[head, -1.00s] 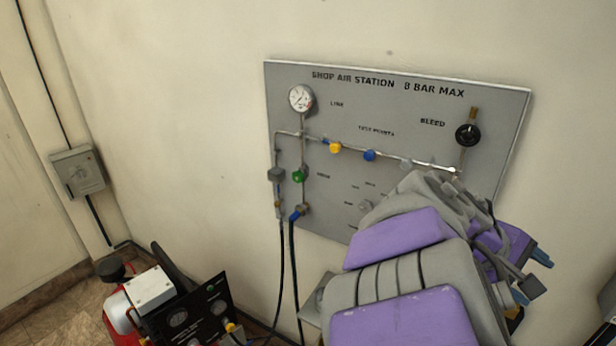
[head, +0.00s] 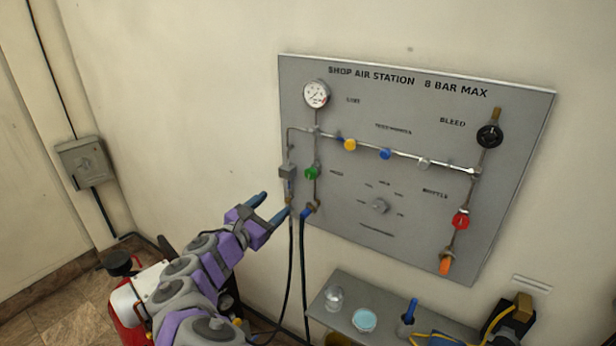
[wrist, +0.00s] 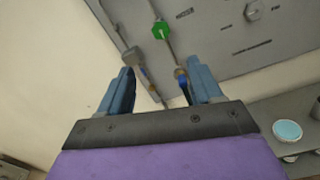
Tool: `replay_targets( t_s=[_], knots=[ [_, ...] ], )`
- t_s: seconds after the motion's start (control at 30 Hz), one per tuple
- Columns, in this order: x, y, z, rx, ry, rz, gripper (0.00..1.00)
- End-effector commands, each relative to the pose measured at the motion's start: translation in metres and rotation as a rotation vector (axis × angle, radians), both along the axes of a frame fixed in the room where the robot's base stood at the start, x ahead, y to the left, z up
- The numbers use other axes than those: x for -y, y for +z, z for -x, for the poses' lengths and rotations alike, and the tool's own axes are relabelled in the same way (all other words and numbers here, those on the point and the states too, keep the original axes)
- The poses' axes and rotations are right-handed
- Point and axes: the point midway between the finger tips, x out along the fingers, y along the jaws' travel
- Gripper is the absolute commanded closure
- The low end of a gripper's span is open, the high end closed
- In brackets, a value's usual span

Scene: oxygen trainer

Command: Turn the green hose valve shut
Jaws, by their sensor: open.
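The green hose valve (head: 311,173) is a small green knob on a vertical pipe at the left of the grey panel. In the wrist view the green valve (wrist: 161,29) shows at the top, beyond and between the fingers. My gripper (head: 277,203) is open and empty, below and to the left of the valve in the head view, apart from it. In the wrist view both blue fingers of my gripper (wrist: 160,88) are spread, with the pipe ends and hose fittings seen in the gap between them.
The panel (head: 400,250) also carries a gauge (head: 316,94), yellow (head: 350,144) and blue (head: 385,153) knobs, a black bleed knob (head: 489,135) and a red knob (head: 460,219). Black hoses (head: 304,270) hang below the valve. A shelf (head: 345,316) with small items stands below.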

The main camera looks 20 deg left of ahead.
Motion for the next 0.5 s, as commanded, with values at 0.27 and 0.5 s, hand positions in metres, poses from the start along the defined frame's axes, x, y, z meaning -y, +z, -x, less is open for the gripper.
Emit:
replay_targets(
  t_s=[0.27, 0.5],
  knots=[
    [0.017, 0.001, -0.049, 0.000, -0.008, -0.010, 0.35],
    [0.026, 0.000, -0.095, -0.004, -0.007, -0.013, 0.35]
  ],
)
